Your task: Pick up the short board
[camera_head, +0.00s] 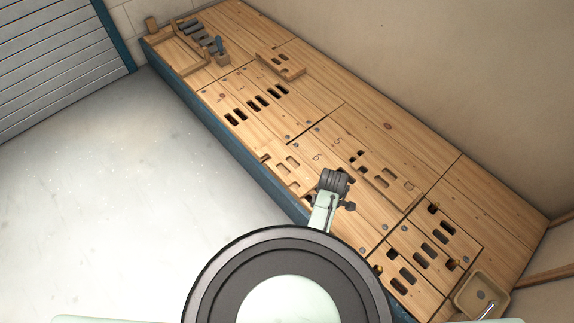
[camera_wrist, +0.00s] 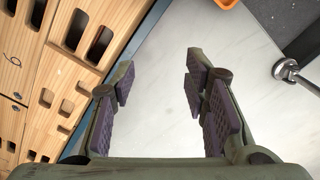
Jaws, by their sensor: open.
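Several slotted wooden boards lie on the long workbench. In the head view, a shorter board (camera_head: 272,164) lies near the front edge at mid-bench, a similar one (camera_head: 280,66) lies farther back, and a longer one (camera_head: 372,176) lies to the right. I cannot tell for sure which is the short board. A slotted board (camera_wrist: 65,101) also shows at the left of the wrist view, beside the fingers. My gripper (camera_wrist: 160,72) is open and empty, with pale floor between its fingers. In the head view my arm partly covers the bench, and the fingers are not clear there.
The workbench (camera_head: 425,128) has cut-out slots and runs along the wall. A wooden tray with dark pieces (camera_head: 190,50) is at its far end; a small basin (camera_head: 482,292) is at the near right. The floor (camera_head: 120,180) left of the bench is clear.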

